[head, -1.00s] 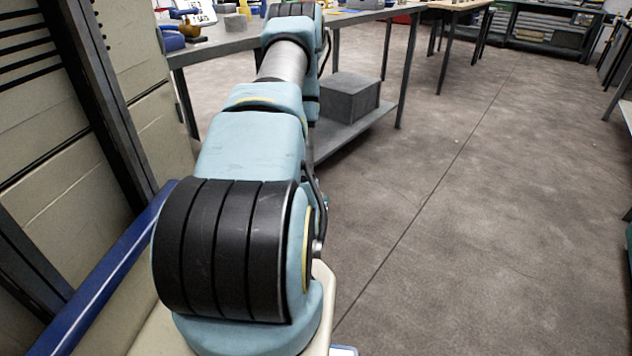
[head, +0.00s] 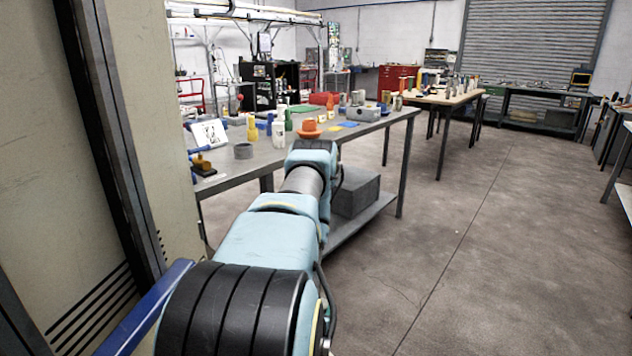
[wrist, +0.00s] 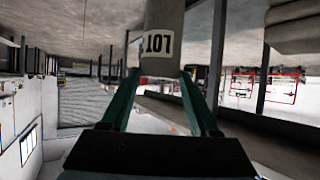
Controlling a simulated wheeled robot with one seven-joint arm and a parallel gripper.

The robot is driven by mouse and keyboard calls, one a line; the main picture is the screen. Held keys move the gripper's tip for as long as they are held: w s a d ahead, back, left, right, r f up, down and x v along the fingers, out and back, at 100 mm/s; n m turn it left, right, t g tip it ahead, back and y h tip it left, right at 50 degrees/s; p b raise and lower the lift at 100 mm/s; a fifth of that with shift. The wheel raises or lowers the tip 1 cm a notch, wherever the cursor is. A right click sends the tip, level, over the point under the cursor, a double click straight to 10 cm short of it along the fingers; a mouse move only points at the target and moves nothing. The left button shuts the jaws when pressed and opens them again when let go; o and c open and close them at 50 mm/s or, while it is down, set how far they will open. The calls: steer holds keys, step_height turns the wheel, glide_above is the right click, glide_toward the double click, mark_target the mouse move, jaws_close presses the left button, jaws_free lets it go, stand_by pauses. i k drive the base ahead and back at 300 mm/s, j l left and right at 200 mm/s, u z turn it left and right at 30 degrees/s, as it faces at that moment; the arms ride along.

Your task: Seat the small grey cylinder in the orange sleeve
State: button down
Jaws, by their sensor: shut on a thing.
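In the wrist view a grey cylinder (wrist: 165,20) with a white label of dark characters stands between the teal fingers of my gripper (wrist: 160,76). The fingers are shut on it, and its far end runs out of the top of the picture. In the head view an orange piece with a wide brim (head: 309,129), which looks like the orange sleeve, sits on the grey workbench (head: 222,182), just beyond the far end of my arm. My gripper and the held cylinder are hidden behind my arm there. The sleeve cannot be made out clearly in the wrist view.
On the bench stand a short grey ring (head: 243,151), a yellow piece (head: 252,129), a green piece (head: 288,121), a white sign (head: 209,134) and a grey box (head: 365,113). A large grey block (head: 357,195) lies on the lower shelf. The floor at right is clear.

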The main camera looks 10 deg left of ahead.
mark_target(309, 130)
steer(key=i+l, duration=0.3)
steer(key=l, duration=0.2)
steer(key=i+l, duration=0.65)
steer(key=l, duration=0.3)
steer(key=i+l, duration=0.65)
steer(key=l, duration=0.3)
steer(key=i+l, duration=0.3)
steer(key=l, duration=0.15)
steer(key=i+l, duration=0.35)
steer(key=l, duration=0.15)
steer(key=i+l+u, duration=0.1)
steer(key=u, duration=0.35)
steer(key=l+u, duration=0.25)
steer(key=u, duration=0.15)
steer(key=i+l+u, duration=0.1)
steer(key=l+u, duration=0.15)
steer(key=u, duration=2)
